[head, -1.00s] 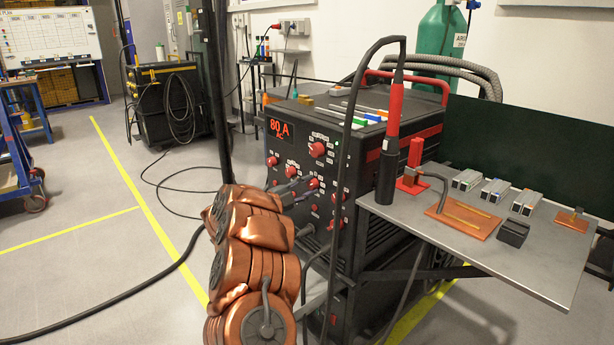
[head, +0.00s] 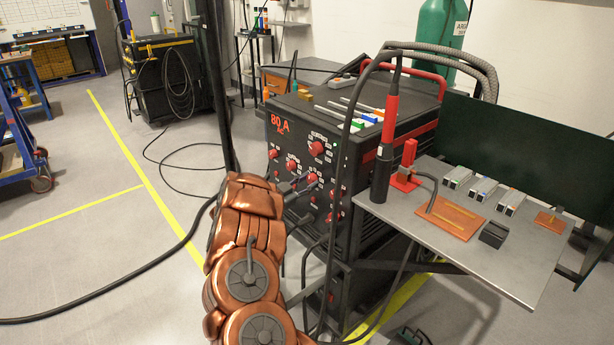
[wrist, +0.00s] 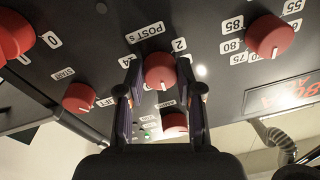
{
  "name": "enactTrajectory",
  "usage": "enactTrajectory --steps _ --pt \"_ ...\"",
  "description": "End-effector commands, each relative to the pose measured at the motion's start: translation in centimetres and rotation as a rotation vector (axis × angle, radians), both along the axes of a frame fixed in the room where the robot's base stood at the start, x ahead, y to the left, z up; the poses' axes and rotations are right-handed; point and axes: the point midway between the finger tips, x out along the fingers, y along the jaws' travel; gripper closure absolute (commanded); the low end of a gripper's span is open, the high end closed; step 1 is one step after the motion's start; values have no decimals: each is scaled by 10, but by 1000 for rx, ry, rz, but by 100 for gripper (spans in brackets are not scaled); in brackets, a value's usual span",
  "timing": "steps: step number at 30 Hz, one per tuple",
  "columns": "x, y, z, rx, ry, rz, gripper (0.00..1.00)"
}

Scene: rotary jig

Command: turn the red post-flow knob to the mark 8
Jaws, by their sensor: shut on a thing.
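The red post-flow knob (wrist: 160,72), under the label "POST s", is in the middle of the wrist view. Its white pointer line faces the bottom of that picture. The label 2 is at its upper right and a 4 at its left; I cannot make out a mark 8. My gripper (wrist: 158,78) has one finger on each side of the knob and is shut on it. In the head view my gripper (head: 298,184) reaches the front panel of the black welding machine (head: 290,108), where the knob is small and partly covered.
Other red knobs sit close by in the wrist view: one at the right (wrist: 269,37), one at the left (wrist: 79,97) and one below (wrist: 174,124). In the head view a grey side shelf (head: 520,262) holds a torch (head: 385,160) and metal pieces. Cables hang before the machine.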

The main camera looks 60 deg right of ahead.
Motion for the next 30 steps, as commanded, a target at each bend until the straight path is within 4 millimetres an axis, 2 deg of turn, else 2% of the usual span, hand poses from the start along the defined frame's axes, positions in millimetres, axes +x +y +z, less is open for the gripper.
enactTrajectory --steps 9,22,23,30 --pt "-1 0 -1 24 81 -2 99" --pt "-1 0 -2 26 86 -2 99" --pt "-1 0 -1 26 86 -2 64" --pt "-1 0 -1 25 87 -1 39"
